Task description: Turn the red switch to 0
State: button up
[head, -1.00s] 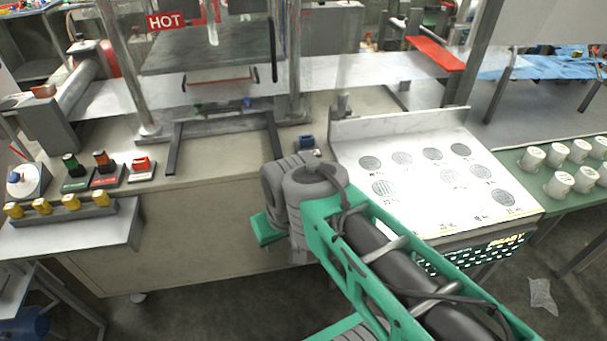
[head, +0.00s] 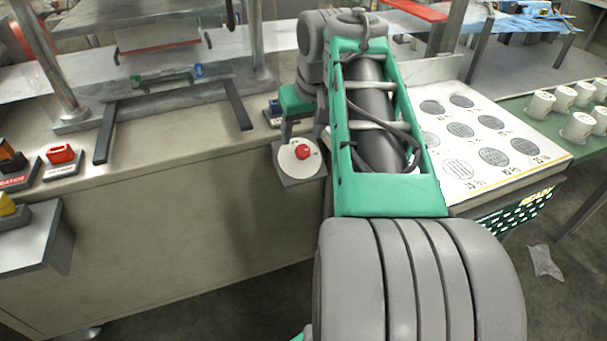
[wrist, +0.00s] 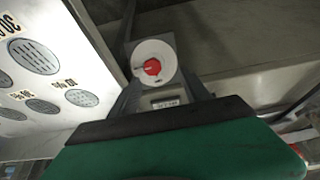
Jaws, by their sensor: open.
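The red switch is a red knob (head: 302,152) on a round white dial (head: 288,163), set on a grey plate at the front edge of the bench. My gripper (head: 288,125) is just behind and above the dial in the head view, its green body partly behind my arm. In the wrist view the red knob (wrist: 152,67) is near the upper middle, ahead of the green and black gripper body (wrist: 175,140). A small label (wrist: 165,103) shows below the dial. My gripper is open and nothing is seen in it. I cannot read the knob's setting.
A white panel with round grey patches (head: 460,130) stands right of my arm. A blue switch (head: 273,106) is beside my gripper. A red rocker switch (head: 62,154) is at the far left. Metal rails (head: 235,105) lie behind. The bench front (head: 190,215) is clear.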

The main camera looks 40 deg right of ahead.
aim_at(303, 150)
jog(key=x, duration=0.2)
jog(key=d+b+x, duration=0.1)
jog(key=x, duration=0.2)
jog(key=b+x, duration=0.1)
jog(key=x, duration=0.2)
jog(key=shift+s+d, duration=0.1)
jog(key=shift+d, duration=0.15)
jog(key=shift+c, duration=0.4)
grip_shut()
